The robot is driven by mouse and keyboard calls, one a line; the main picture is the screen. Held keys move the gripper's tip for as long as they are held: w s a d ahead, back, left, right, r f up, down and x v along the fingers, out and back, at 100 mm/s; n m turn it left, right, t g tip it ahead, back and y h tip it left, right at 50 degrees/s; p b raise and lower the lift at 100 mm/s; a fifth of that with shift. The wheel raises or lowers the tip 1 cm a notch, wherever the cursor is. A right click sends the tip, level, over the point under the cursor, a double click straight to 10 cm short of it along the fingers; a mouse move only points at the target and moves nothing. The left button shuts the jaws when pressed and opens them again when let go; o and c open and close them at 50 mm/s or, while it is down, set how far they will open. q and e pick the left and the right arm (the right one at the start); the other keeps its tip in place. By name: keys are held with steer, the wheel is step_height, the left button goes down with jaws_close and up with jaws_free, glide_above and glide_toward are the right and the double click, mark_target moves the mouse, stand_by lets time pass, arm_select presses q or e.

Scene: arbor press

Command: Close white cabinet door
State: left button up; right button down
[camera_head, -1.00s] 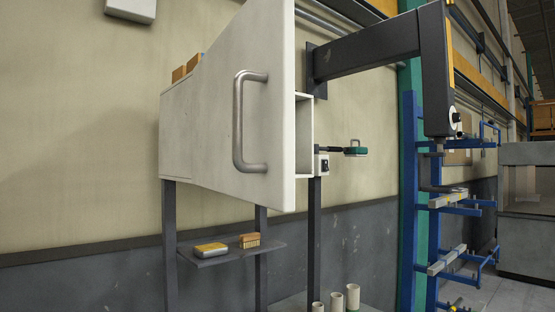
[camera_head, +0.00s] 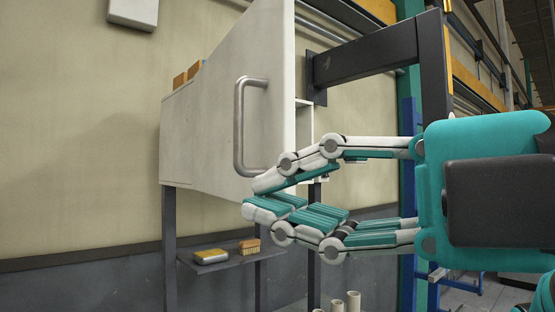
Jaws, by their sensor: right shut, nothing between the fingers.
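The white cabinet door (camera_head: 220,110) stands open, swung out toward me, with its grey bar handle (camera_head: 240,125) on the face toward me. The white cabinet (camera_head: 176,140) is behind it, and part of its inside shows at the door's right edge. My right gripper (camera_head: 255,198) comes in from the right, its fingers pointing left. It is shut and empty, just below the handle's lower end, in front of the door's lower right corner. I cannot tell whether it touches the door. My left gripper is not in view.
A dark stand carries the cabinet, with a lower shelf (camera_head: 228,261) holding a tin (camera_head: 211,256) and a brush (camera_head: 249,246). A dark press arm (camera_head: 365,55) is at the right. Pale cylinders (camera_head: 353,300) stand below. The space left of the cabinet is clear.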

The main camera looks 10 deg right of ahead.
mark_target(278, 161)
steer(key=w+r+m+t+p, duration=0.1)
steer(key=w+p, duration=0.1)
steer(key=w, duration=0.1)
steer(key=w+m+t+h+p, duration=0.1)
steer(key=w+p, duration=0.2)
steer(key=w+r+m+t+h+p, duration=0.1)
steer(key=w+p, duration=0.1)
steer(key=w, duration=0.1)
steer(key=shift+d+r, duration=0.25)
steer(key=shift+r, duration=0.05)
steer(key=shift+f, duration=0.1)
